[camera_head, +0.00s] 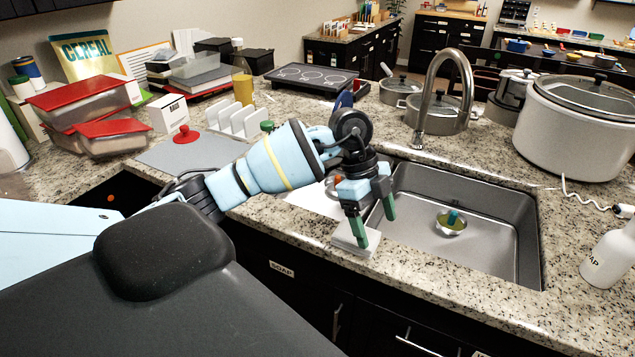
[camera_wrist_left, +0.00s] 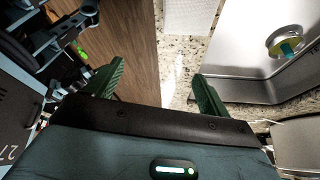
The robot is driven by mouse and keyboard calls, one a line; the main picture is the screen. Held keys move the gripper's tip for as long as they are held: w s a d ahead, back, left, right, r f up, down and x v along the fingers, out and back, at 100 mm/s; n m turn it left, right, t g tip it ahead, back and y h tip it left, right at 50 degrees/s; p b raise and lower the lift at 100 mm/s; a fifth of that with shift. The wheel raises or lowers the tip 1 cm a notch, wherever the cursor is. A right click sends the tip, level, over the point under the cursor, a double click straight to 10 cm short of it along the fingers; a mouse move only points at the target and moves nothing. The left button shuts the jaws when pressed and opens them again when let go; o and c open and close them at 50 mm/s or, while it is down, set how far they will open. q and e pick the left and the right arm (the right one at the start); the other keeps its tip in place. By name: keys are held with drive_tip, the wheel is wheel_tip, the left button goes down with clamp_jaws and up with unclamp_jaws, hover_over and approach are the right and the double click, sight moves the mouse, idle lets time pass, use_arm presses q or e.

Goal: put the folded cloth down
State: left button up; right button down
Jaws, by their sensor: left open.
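The folded cloth (camera_head: 348,243) is a small, flat, pale grey-white slab on the granite counter's front strip, by the sink's front-left corner. My left gripper (camera_head: 376,230) comes in from the left and points down beside the cloth. Its green fingers are apart with nothing seen between them. One finger overlaps the cloth in the head view; I cannot tell if it touches. In the left wrist view, a white slab that looks like the cloth (camera_wrist_left: 190,15) lies at the top, beyond the open fingers (camera_wrist_left: 158,72). My right gripper is not in view.
The steel sink (camera_head: 512,262) holds a small round item (camera_head: 451,222) with a teal part. The faucet (camera_head: 428,95) arches behind. A soap bottle (camera_head: 608,255) and a large white cooker (camera_head: 575,125) stand right. A white rack (camera_head: 237,122) and red-lidded boxes (camera_head: 80,95) stand left.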

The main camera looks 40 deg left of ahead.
use_arm(q)
drive_tip(key=s+d+f+m+t+h, duration=0.1)
drive_tip(key=s+d+t+h, duration=0.15)
drive_tip(key=d+h, duration=0.55)
drive_tip(key=s+d+f+t+h, duration=0.1)
drive_tip(key=s+d+t+h, duration=0.1)
drive_tip(key=s+d+h, duration=0.5)
drive_tip(key=a+f+n+t+y, duration=0.3)
drive_tip(key=f+n+t+y, duration=0.3)
drive_tip(key=f+n, duration=0.1)
drive_tip(key=a+f+n+t+y, duration=0.3)
drive_tip(key=f+n+t+y, duration=0.3)
drive_tip(key=n, duration=0.1)
drive_tip(key=s+a+f+n+g+y, duration=0.3)
drive_tip(key=s+f+g+y, duration=0.3)
drive_tip(key=s+f, duration=1)
drive_tip(key=shift+a+g, duration=0.35)
drive_tip(key=shift+a, duration=0.3)
